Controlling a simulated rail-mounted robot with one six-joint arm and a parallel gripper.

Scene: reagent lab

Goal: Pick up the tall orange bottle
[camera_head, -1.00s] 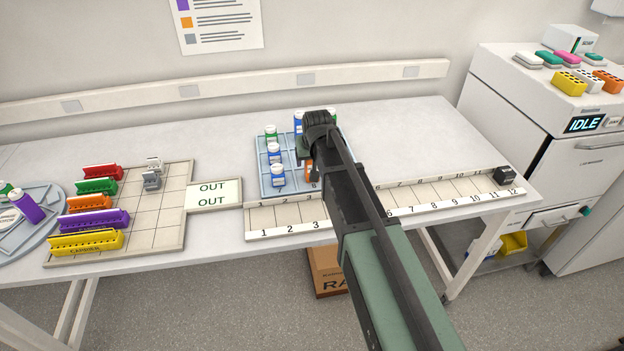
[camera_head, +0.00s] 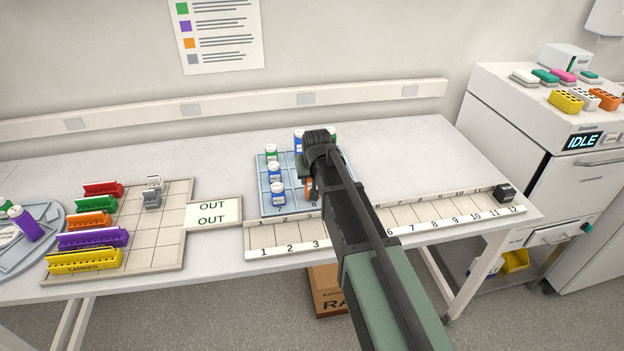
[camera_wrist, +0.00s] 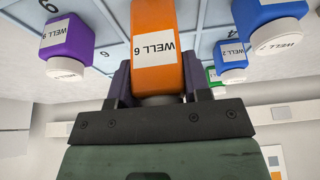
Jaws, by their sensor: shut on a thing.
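The orange bottle (camera_wrist: 155,40) with a white label stands between the fingers of my gripper (camera_wrist: 158,82) in the wrist view. My gripper is shut on it near its cap end. In the head view my arm hides most of the bottle; only a small orange patch (camera_head: 309,187) shows beside my gripper (camera_head: 318,165), over the blue rack (camera_head: 264,199). I cannot tell whether the bottle is clear of the rack.
A purple bottle (camera_wrist: 70,42) and blue bottles (camera_wrist: 268,12) stand close around in the rack. A numbered strip (camera_head: 290,245) lies in front. Coloured carriers (camera_head: 85,262) sit on a grid board at the left. The table behind the rack is clear.

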